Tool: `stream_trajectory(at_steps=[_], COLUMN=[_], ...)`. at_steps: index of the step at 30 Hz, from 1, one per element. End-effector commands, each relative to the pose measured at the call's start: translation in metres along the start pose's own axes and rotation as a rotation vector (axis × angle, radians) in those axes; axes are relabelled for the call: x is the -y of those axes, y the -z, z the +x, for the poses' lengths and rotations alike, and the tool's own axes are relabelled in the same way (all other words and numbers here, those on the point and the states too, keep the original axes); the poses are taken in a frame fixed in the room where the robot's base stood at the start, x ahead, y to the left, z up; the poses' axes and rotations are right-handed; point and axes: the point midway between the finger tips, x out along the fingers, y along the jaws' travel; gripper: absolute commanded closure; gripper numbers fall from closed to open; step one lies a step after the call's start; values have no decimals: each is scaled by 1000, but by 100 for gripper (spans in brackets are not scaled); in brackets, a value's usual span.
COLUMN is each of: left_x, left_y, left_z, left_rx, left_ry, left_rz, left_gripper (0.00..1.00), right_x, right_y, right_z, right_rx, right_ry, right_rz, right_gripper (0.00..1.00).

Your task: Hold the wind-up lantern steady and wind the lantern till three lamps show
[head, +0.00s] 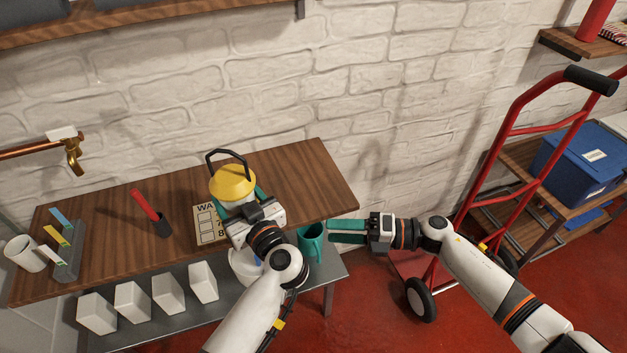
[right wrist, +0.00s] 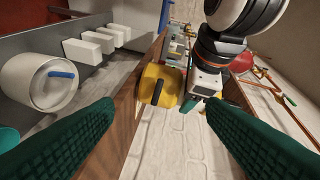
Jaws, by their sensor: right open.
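The wind-up lantern (head: 232,182) stands on the wooden table, with a yellow cap and a dark handle on top. In the right wrist view its yellow lower part (right wrist: 172,86) shows, with a dark bar on it. My left gripper (head: 240,200) has a green finger on each side of the lantern's body, seemingly closed on it; the gripper and arm hide much of the front. The lamps cannot be made out.
A teal mug (head: 311,241) and several white blocks (head: 132,301) are on the lower shelf. A red hand truck (head: 510,130) stands right.

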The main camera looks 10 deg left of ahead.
Motion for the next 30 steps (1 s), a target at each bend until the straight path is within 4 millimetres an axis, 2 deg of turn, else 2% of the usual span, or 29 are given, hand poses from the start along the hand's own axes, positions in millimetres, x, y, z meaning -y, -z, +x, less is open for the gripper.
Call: stream_trajectory(at_steps=[6,9,12,15,20,30], left_x=[0,0,0,0,0,0], left_y=[-3,-3,-3,-3,-3,-3], left_z=[0,0,0,0,0,0], left_rx=[5,5,5,5,5,5], left_ry=[0,0,0,0,0,0], left_rz=[-3,-3,-3,-3,-3,-3], left_gripper=[86,86,86,86,86,86], right_x=[27,36,42,45,42,21], right_y=[10,17,22,25,25,22], right_z=[2,1,0,0,14,77], right_rx=[120,172,214,238,246,245], right_ry=[-130,-179,-214,-232,-237,-235], right_rz=[-679,-945,-1134,-1239,-1276,-1270], right_gripper=[35,35,35,35,35,35])
